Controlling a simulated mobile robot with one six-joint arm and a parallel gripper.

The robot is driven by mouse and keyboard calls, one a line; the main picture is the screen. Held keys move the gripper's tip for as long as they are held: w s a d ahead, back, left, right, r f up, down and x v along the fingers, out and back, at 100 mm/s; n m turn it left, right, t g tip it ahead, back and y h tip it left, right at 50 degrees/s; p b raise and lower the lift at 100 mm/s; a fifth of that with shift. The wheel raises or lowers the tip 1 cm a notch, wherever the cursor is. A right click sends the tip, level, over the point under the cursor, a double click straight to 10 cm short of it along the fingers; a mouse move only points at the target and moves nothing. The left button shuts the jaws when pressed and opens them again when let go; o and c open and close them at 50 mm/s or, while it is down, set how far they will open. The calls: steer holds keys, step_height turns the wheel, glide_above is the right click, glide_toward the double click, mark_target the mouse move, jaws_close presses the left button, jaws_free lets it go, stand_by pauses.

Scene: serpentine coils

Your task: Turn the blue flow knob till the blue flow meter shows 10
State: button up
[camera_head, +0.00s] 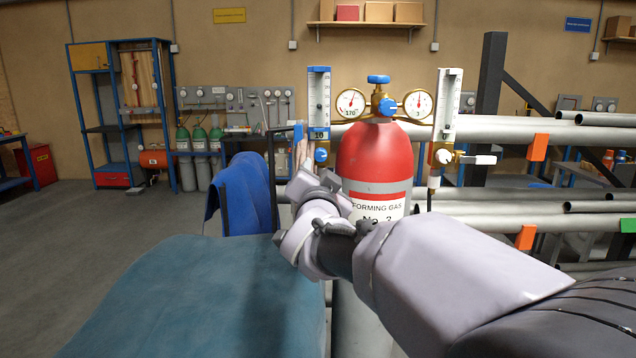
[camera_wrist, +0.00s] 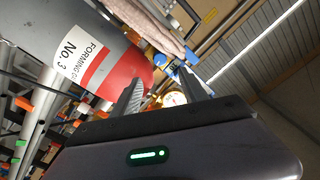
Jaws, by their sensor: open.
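The blue flow meter (camera_head: 319,95) is an upright, scaled tube with a blue frame, left of the red-topped forming gas cylinder (camera_head: 375,160). A small plate at its foot seems to bear 10; its float level is too small to read. The blue flow knob (camera_head: 321,155) sits just below it. In the wrist view a blue knob (camera_wrist: 160,60) shows just beyond the fingertips. My gripper (camera_wrist: 162,76) is open, with nothing between its fingers, pointing toward the knob and apart from it as far as I can tell. In the head view its fingers are hidden behind my wrist.
A blue regulator knob (camera_head: 387,106) sits between two round gauges (camera_head: 351,103). A white flow meter (camera_head: 446,105) stands to the right with a white-handled valve. Steel pipes (camera_head: 580,135) lie on a rack at right. A pinkish roll (camera_wrist: 150,22) hangs close to the knob.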

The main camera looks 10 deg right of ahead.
steer(key=v, duration=0.4)
steer(key=shift+s, duration=0.2)
steer(key=s+f+n+g+y, duration=0.1)
steer(key=s+f+g+y, duration=0.1)
steer(key=s+f+g, duration=0.2)
steer(key=s+f+n+g+y, duration=0.1)
steer(key=s+f+g, duration=0.3)
steer(key=s+f, duration=0.6)
steer(key=s+f+n+g+y, duration=0.2)
steer(key=s+f, duration=0.6)
steer(key=s, duration=1.2)
steer(key=shift+s+a+n+g+y, duration=0.3)
steer(key=shift+a+n+g, duration=0.1)
steer(key=shift+g, duration=0.8)
steer(key=shift+w+r, duration=0.1)
stand_by(0.6)
